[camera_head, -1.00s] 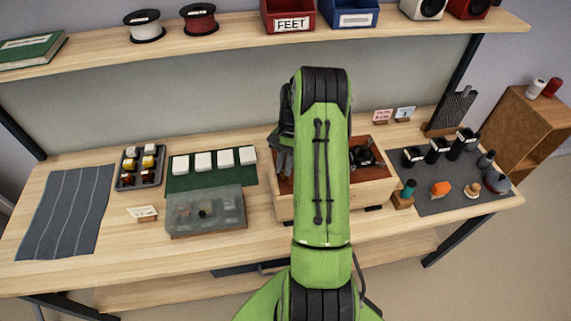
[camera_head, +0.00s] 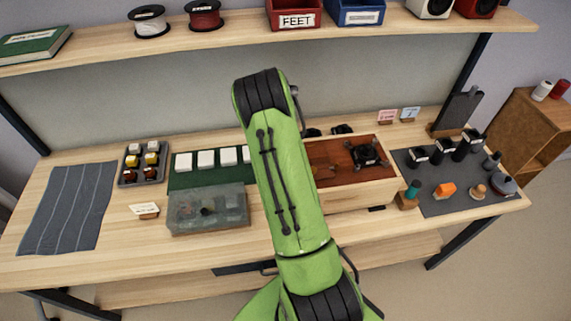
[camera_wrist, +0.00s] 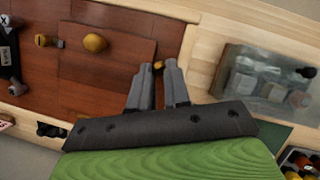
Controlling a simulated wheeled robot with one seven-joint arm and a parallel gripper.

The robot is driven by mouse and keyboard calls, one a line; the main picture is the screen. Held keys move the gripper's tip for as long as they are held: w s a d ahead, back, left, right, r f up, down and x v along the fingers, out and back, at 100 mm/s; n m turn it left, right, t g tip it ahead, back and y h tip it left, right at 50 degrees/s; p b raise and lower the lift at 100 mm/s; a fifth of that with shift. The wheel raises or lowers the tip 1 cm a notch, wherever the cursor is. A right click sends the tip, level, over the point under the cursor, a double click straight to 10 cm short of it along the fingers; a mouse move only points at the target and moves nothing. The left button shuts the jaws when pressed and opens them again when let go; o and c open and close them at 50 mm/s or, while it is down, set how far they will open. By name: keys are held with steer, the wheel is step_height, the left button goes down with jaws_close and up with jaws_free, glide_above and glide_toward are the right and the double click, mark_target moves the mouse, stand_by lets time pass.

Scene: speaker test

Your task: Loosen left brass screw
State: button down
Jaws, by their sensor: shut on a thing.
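A light wooden box (camera_head: 365,195) with a red-brown wooden top (camera_head: 330,172) stands on the bench; my arm covers its left part in the head view. In the wrist view, the red-brown wood (camera_wrist: 120,70) fills the left and middle. My gripper (camera_wrist: 158,68) is over its edge near the pale rim, with both fingers close together. A small brass screw (camera_wrist: 159,63) shows between the fingertips, which are shut on it. A round yellow knob (camera_wrist: 94,42) and a smaller brass piece (camera_wrist: 42,40) sit farther left. The head view hides my gripper.
A translucent lidded case (camera_head: 208,208) stands left of the box; it also shows in the wrist view (camera_wrist: 262,75). A black device (camera_head: 367,154) sits on the box's right part. A grey mat (camera_head: 440,200) with bottles and jars lies farther right.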

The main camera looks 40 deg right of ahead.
steer(key=n, duration=0.1)
steer(key=n+h, duration=0.1)
steer(key=n, duration=0.2)
steer(key=shift+a+n+h, duration=0.25)
steer(key=shift+n+h, duration=0.05)
steer(key=shift+h, duration=0.1)
steer(key=n+h, duration=0.1)
steer(key=n, duration=0.3)
steer(key=shift+a+t+p, duration=0.15)
steer(key=shift+t+p, duration=0.15)
steer(key=shift+t, duration=0.1)
steer(key=c, duration=1.1)
jaws_free()
steer(key=shift+h, duration=0.3)
steer(key=p+v, duration=0.1)
steer(key=v, duration=1.4)
steer(key=shift+r, duration=0.4)
